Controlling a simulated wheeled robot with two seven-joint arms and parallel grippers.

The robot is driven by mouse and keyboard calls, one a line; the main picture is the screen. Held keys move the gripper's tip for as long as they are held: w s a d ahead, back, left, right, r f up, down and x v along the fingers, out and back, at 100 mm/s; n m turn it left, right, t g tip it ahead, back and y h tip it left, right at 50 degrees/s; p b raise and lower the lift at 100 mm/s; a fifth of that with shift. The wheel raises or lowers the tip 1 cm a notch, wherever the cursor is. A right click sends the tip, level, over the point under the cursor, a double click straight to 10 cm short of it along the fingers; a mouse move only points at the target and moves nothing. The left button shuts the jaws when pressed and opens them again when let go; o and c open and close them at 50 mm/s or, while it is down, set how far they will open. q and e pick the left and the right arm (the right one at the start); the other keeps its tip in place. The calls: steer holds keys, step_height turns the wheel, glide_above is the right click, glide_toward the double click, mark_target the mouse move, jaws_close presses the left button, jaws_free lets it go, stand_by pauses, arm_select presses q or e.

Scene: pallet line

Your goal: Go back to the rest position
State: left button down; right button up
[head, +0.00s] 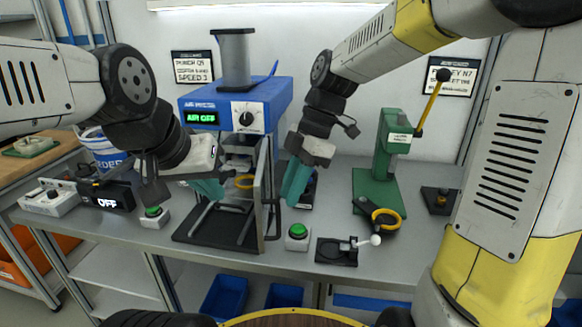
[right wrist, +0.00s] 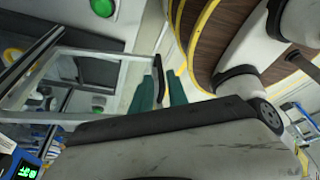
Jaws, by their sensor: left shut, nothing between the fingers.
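My left gripper (head: 209,189) is on the left in the head view, with its teal fingers shut and empty in front of the blue press. My right gripper (head: 295,181) is just right of the press, its teal fingers pointing down. In the right wrist view the right fingers (right wrist: 163,90) stand apart, with no object clearly held. The black handle (right wrist: 158,74) of the press's clear door shows close by, partly between the fingers in that view; I cannot tell whether they touch it.
The blue press (head: 236,115) reads AIR OFF. Its clear door (head: 263,195) stands at its right side. Green buttons (head: 297,232) and (head: 153,213), a green lever press (head: 388,160), a black fixture (head: 338,250) and an OFF display box (head: 107,200) stand on the grey bench (head: 210,256).

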steer(key=s+d+r+m+t, duration=0.2)
steer(key=s+d+m+t, duration=0.2)
steer(key=d+m, duration=0.3)
steer(key=s+d+r+m+t+h, duration=0.1)
steer(key=s+d+r+m+t, duration=0.2)
steer(key=d+m, duration=0.4)
steer(key=s+m+t, duration=0.1)
steer(key=m, duration=0.7)
steer(key=shift+s+d+r+h, duration=0.2)
steer(key=shift+d+r+h, duration=0.1)
steer(key=shift+d+r, duration=0.05)
